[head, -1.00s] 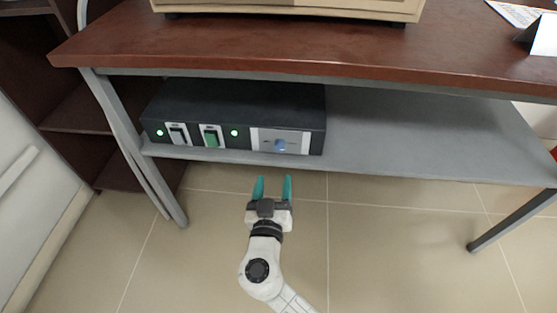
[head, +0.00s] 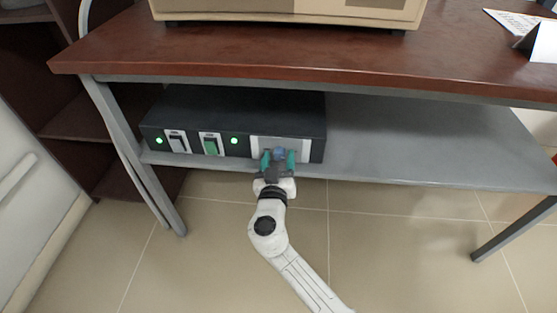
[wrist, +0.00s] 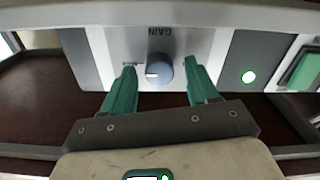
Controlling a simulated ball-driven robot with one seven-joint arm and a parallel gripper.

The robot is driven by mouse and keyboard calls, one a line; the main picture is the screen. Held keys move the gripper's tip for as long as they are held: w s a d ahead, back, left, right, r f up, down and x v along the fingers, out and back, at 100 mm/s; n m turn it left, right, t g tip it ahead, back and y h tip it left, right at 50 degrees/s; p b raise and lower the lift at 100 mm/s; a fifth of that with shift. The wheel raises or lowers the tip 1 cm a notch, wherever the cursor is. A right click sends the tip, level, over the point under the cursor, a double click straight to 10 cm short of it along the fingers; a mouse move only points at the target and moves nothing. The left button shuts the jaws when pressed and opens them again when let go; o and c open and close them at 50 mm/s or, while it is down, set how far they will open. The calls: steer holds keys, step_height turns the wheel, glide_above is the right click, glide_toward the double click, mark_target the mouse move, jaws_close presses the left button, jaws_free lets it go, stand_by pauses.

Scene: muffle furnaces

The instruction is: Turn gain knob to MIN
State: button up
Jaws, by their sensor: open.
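The gain knob is a round blue-grey knob (wrist: 160,72) with a white mark on its left side in the wrist view. It sits on a light panel (wrist: 205,45) marked GAIN, which reads upside down there. In the head view the knob (head: 279,153) shows between the fingertips. My gripper (head: 278,160) is open at the panel, with its green fingers apart. In the wrist view the gripper (wrist: 160,82) has one finger on each side of the knob, with a gap at both sides. The small lettering beside the knob is too blurred to read.
The dark control box (head: 230,108) stands on a grey shelf (head: 420,150) under the brown tabletop (head: 300,50). A black switch (head: 177,142), a green switch (head: 210,145) and green lights are to the left. Table legs stand at both sides.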

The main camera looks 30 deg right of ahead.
steer(key=c, duration=1)
steer(key=shift+c, duration=0.2)
